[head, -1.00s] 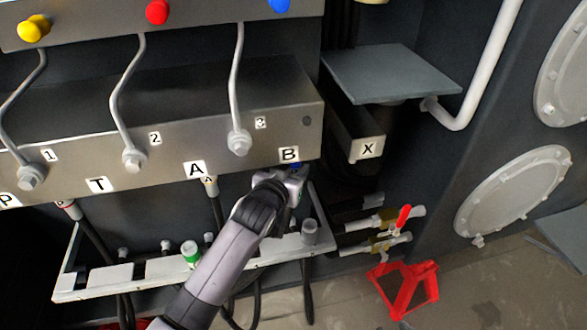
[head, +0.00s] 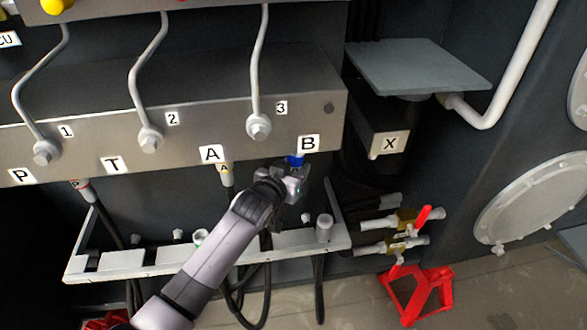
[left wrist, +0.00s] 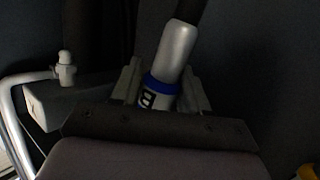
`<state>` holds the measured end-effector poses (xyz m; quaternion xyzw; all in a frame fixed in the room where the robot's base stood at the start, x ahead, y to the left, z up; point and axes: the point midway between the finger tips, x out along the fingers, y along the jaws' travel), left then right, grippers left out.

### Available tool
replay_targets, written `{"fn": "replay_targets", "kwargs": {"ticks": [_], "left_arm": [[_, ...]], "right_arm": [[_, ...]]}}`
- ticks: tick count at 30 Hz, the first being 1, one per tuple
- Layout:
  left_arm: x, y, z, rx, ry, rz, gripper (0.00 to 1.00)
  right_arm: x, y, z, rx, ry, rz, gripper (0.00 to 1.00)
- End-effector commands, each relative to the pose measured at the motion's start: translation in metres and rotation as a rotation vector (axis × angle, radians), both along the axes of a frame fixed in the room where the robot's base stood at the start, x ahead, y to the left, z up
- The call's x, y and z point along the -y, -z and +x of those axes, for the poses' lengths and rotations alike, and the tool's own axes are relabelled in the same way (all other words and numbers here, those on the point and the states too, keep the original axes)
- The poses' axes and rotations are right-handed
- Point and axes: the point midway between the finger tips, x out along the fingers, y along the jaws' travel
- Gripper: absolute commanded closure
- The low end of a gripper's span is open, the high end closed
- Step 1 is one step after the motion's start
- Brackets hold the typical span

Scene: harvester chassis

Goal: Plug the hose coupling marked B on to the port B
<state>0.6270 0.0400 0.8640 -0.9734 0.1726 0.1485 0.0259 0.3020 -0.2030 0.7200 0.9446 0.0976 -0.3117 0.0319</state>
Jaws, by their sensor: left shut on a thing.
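My left gripper (head: 290,182) is just below the label B (head: 308,143) on the front of the grey manifold block (head: 195,125). It is shut on the hose coupling, which shows in the left wrist view as a silver body (left wrist: 177,45) with a blue band and a white label with a dark letter, between both fingers (left wrist: 162,88). In the head view a blue piece (head: 295,160) shows between gripper and block. I cannot tell whether it belongs to coupling or port, or whether they touch. The port opening is hidden. My right gripper is not in view.
Hoses sit under P and A (head: 225,170). A white rail (head: 130,260) with several stubs runs below the block. To the right are the X block (head: 385,140), a grey plate (head: 415,68), valves with a red handle (head: 422,216) and a red stand (head: 415,295).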

Motion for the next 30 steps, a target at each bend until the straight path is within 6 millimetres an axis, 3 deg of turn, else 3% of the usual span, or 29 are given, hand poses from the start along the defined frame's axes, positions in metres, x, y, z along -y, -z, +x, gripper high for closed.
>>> {"fn": "replay_targets", "kwargs": {"ticks": [30], "left_arm": [[0.009,-0.002,0.004,0.064,0.002,-0.162,1.00]], "right_arm": [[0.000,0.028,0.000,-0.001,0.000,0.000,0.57]]}}
